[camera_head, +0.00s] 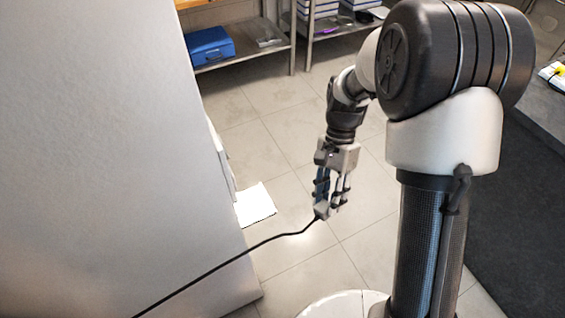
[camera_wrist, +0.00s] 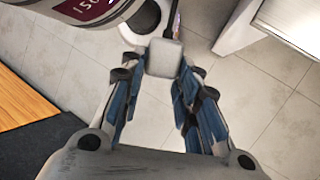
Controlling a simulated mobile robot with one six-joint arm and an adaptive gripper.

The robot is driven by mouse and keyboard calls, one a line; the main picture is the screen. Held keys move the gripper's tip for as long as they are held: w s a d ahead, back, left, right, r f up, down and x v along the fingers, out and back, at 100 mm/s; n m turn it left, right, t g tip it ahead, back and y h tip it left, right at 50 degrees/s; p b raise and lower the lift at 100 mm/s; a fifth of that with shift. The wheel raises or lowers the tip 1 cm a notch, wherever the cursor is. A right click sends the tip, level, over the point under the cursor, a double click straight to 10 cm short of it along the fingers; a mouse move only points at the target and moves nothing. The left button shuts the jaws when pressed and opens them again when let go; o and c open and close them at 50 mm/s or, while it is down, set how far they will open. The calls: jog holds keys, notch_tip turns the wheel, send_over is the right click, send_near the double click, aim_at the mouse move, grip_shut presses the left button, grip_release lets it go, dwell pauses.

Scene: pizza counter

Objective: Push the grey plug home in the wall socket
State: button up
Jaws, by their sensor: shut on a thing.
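The grey plug (camera_head: 321,209) is a small light block between the fingertips of my gripper (camera_head: 331,200). My gripper is shut on it and holds it in the air above the tiled floor. In the wrist view the plug (camera_wrist: 164,58) sits at the ends of the two blue-padded fingers, with its black cable (camera_wrist: 175,18) leading away from it. In the head view the cable (camera_head: 230,262) runs down to the lower left edge. I cannot make out the wall socket in either view; the plug is clear of the large grey panel.
A large light-grey panel (camera_head: 100,130) fills the left of the head view, with white parts (camera_head: 221,160) seen edge-on at its side. A white sheet-like thing (camera_head: 255,205) is beside it. A metal shelf with a blue case (camera_head: 210,47) stands behind. Tiled floor around my gripper is open.

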jog(key=a+m, duration=0.1)
jog(key=m, duration=0.1)
jog(key=s+a+m+g+y, duration=0.1)
jog(key=m, duration=0.1)
jog(key=a+r+m, duration=0.1)
jog(key=shift+s+a+m+g, duration=0.25)
jog(key=shift+s+m+g, duration=0.1)
jog(key=shift+m+g, duration=0.05)
jog(key=w+a+r+m+t+y, duration=0.2)
jog(key=a+r+m+y, duration=0.2)
jog(key=m+y, duration=0.4)
jog(key=w+a+r+m+t+y+b, duration=0.1)
jog(key=a+r+m+y, duration=0.3)
jog(key=m+y, duration=0.4)
jog(key=m+t, duration=0.1)
jog(key=m, duration=0.2)
jog(key=shift+w+r+t+b, duration=0.3)
jog(key=shift+w+r+t, duration=0.1)
jog(key=shift+a, duration=0.1)
jog(key=shift+s+a+b, duration=0.45)
jog(key=shift+s+a, duration=0.05)
jog(key=shift+a, duration=0.3)
jog(key=shift+s+a+b, duration=0.45)
jog(key=shift+s+a, duration=0.1)
jog(key=shift+a, duration=0.25)
jog(key=shift+s+a+b, duration=0.45)
jog(key=shift+s+a, duration=0.05)
jog(key=shift+a, duration=0.3)
jog(key=shift+p, duration=1.9)
